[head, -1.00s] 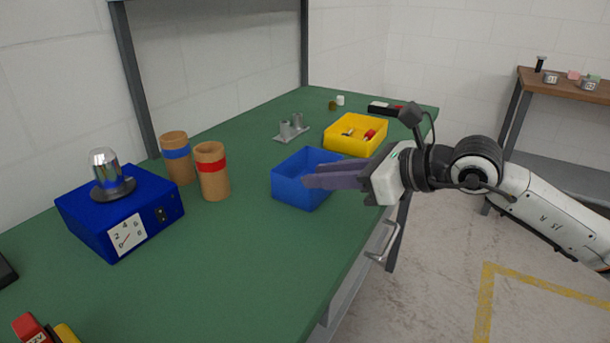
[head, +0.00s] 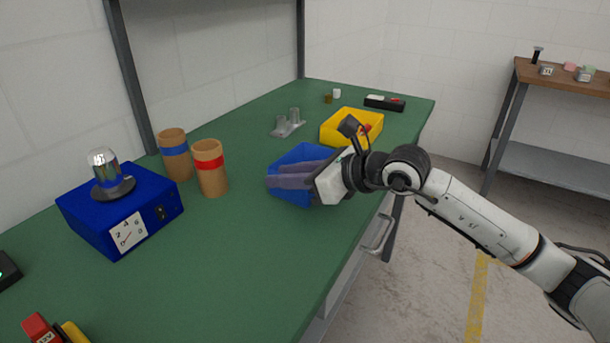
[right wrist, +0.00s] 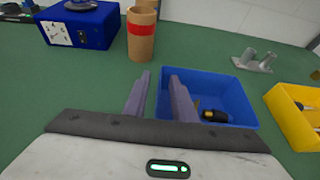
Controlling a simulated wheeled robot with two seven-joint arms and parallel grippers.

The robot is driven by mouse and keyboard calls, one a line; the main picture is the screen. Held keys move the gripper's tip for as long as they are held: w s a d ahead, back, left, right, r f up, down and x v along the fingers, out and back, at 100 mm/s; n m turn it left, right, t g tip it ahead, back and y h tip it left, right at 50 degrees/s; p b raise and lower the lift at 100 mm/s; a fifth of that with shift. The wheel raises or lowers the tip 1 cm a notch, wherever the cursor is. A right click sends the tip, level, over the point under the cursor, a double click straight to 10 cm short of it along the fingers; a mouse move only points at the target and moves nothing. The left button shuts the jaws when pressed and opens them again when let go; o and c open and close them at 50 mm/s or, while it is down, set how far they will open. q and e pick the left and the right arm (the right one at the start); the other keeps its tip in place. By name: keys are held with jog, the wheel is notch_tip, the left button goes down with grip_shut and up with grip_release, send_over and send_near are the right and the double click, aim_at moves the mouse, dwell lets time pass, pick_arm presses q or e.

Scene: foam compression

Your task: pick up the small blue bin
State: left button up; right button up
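The small blue bin (head: 304,152) stands on the green bench near its front edge, partly hidden behind my right gripper. My right gripper (head: 269,176) reaches in from the right, with its two purple-grey fingers apart. In the right wrist view, the bin (right wrist: 235,92) holds a black and yellow item (right wrist: 212,115). There the fingers of my right gripper (right wrist: 160,76) lie on either side of the bin's left wall, one outside and one over the inside. A gap shows between them; I cannot tell whether either touches the wall. My left gripper is not in view.
A yellow bin (head: 337,133) stands just behind the blue one. Two cardboard tubes (head: 175,157) (head: 211,170) and a blue instrument box (head: 120,212) stand to the left. A grey metal part (head: 288,124) lies behind. The bench's front middle is clear.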

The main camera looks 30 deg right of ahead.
jog(key=shift+c, duration=0.4)
grip_shut()
jog(key=shift+r, duration=0.15)
